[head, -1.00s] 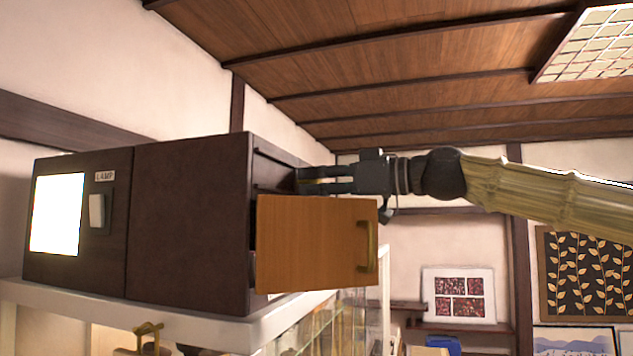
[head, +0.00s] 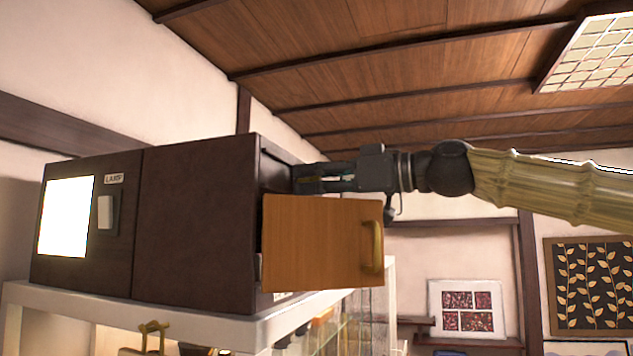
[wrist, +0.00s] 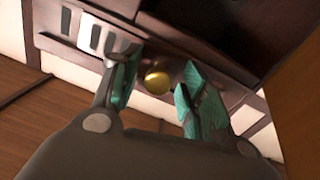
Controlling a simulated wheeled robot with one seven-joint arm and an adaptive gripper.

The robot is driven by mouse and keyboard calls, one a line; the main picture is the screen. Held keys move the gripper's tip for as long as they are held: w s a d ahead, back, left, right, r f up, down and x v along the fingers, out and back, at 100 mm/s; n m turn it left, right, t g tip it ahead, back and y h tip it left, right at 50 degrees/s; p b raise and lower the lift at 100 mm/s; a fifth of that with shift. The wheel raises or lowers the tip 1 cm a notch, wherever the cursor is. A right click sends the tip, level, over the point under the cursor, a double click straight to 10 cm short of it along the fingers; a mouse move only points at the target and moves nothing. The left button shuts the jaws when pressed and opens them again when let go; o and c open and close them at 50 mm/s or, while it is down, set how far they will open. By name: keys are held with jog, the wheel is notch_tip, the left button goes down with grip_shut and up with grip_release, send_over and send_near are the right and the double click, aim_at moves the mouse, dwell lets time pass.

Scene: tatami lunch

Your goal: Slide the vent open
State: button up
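A round gold knob (wrist: 158,78) sits beside the slots. My gripper (wrist: 155,86) is open, its two teal-padded fingers on either side of the knob, with visible gaps. I cannot tell how deep the knob sits between the fingers. In the head view my gripper (head: 296,178) points left into the open front of the dark cabinet (head: 195,225), above the orange door. The vent and knob are hidden there.
The orange door (head: 315,245) with its brass handle (head: 373,246) stands open just below my gripper. A lit panel (head: 66,216) and a lamp switch (head: 105,212) are on the cabinet's left side. The white shelf (head: 225,328) supports the cabinet. Free room lies above my arm.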

jog(key=shift+d, duration=0.25)
jog(key=v, duration=1.1)
jog(key=shift+s+d, duration=0.25)
jog(key=shift+c, duration=0.2)
